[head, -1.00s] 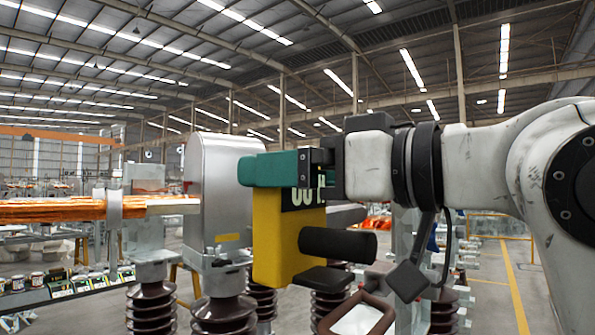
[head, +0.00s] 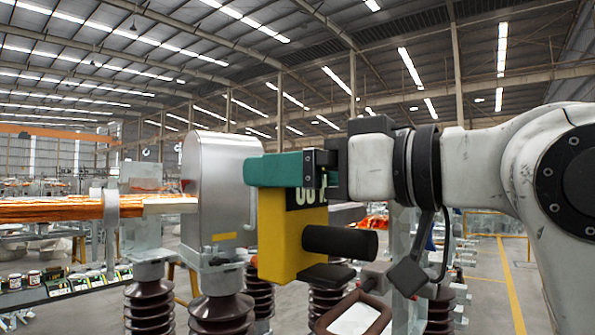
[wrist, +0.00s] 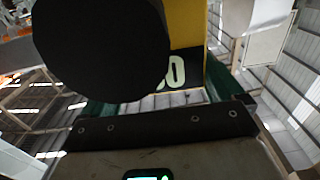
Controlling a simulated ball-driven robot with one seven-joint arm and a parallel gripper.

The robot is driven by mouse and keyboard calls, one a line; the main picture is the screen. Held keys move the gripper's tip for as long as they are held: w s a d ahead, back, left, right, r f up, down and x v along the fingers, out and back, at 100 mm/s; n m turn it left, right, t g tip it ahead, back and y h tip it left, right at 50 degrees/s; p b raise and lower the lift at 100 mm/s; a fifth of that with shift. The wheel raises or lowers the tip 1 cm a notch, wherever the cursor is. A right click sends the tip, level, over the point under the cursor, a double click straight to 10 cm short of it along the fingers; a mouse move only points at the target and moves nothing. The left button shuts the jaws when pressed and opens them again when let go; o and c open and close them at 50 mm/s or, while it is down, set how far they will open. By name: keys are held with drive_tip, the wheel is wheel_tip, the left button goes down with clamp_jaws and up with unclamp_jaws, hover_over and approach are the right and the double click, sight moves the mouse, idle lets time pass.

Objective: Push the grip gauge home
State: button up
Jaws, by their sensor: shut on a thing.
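The grip gauge is a yellow block (head: 275,235) with a black label with white digits and a black round handle (head: 340,242). My gripper (head: 262,170) has teal fingers and is shut on the gauge's upper part. The gauge hangs upright below the fingers, just right of a silver round-topped housing (head: 215,150). The gauge's left edge and the fingertips overlap the housing's right edge in the picture; I cannot tell whether they touch. In the wrist view the dark handle end covers much of the gauge (wrist: 187,25); the fingertips are hidden.
The housing stands on a brown ribbed insulator (head: 222,310). An orange-copper bar (head: 60,210) runs into it from the left through a grey clamp (head: 111,225). More insulators stand behind. A brown-rimmed tray (head: 355,315) lies below my gripper. The floor at right is open.

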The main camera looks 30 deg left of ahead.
sight(341, 205)
drive_tip(key=shift+w+d+r, duration=0.1)
drive_tip(key=shift+w+d, duration=0.15)
drive_tip(key=shift+w, duration=1.35)
drive_tip(key=shift+w+d+f, duration=0.1)
drive_tip(key=shift+w+d, duration=0.1)
drive_tip(key=shift+w, duration=1.4)
drive_tip(key=shift+w+d+r, duration=0.1)
drive_tip(key=shift+w+d, duration=0.15)
drive_tip(key=shift+w, duration=1.35)
drive_tip(key=shift+s, duration=0.2)
drive_tip(key=shift+s+a+b, duration=0.25)
drive_tip(key=shift+s+b, duration=0.35)
drive_tip(key=shift+s, duration=1)
drive_tip(key=shift+s+a+b, duration=0.25)
drive_tip(key=shift+s+b, duration=0.4)
drive_tip(key=shift+s, duration=1)
drive_tip(key=shift+s+a+b, duration=0.25)
drive_tip(key=shift+s+b, duration=0.35)
drive_tip(key=shift+s, duration=1)
